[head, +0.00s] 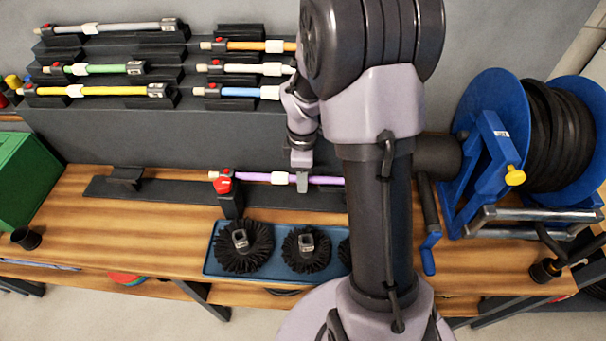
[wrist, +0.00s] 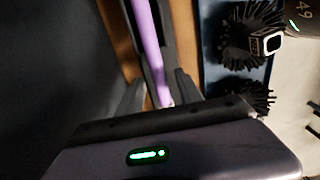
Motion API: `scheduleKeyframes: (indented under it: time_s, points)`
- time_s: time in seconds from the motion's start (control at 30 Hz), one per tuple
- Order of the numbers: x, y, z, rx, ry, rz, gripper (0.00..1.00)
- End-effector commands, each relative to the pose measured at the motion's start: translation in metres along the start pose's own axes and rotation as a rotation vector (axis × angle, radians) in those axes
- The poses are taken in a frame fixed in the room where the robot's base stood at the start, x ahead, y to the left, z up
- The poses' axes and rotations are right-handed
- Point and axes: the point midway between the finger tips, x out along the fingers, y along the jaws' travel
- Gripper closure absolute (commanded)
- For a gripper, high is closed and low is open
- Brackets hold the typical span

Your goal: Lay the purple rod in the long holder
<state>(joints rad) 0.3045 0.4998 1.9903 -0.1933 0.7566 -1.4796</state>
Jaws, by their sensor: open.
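The purple rod (head: 254,177) lies level above the right part of a long black holder (head: 160,193) on the bench. Its left end has a black fitting by a red piece (head: 222,185) on top of a black post (head: 230,206). A white collar sits near its middle; its right end is hidden behind my arm. My gripper (head: 303,183) is down at the rod, just right of the collar. In the wrist view the purple rod (wrist: 147,45) runs between my open fingers (wrist: 158,92). I cannot tell whether they touch it. One holder support (head: 125,178) at the left is empty.
A blue tray (head: 212,262) with round black brushes (head: 243,246) lies in front of the holder. A stepped rack behind holds several coloured rods (head: 108,69). A blue hose reel (head: 493,150) stands right, a green box (head: 25,172) left. The bench's left front is mostly clear.

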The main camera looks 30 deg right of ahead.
Motion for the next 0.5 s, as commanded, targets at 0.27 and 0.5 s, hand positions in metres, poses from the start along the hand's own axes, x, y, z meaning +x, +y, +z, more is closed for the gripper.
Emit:
scheduleKeyframes:
  time_s: [0.27,0.5]
  points:
    - [-0.043,0.001,0.0,0.0,0.001,0.004,0.57]
    - [-0.126,0.001,0.0,0.0,0.001,0.004,0.57]
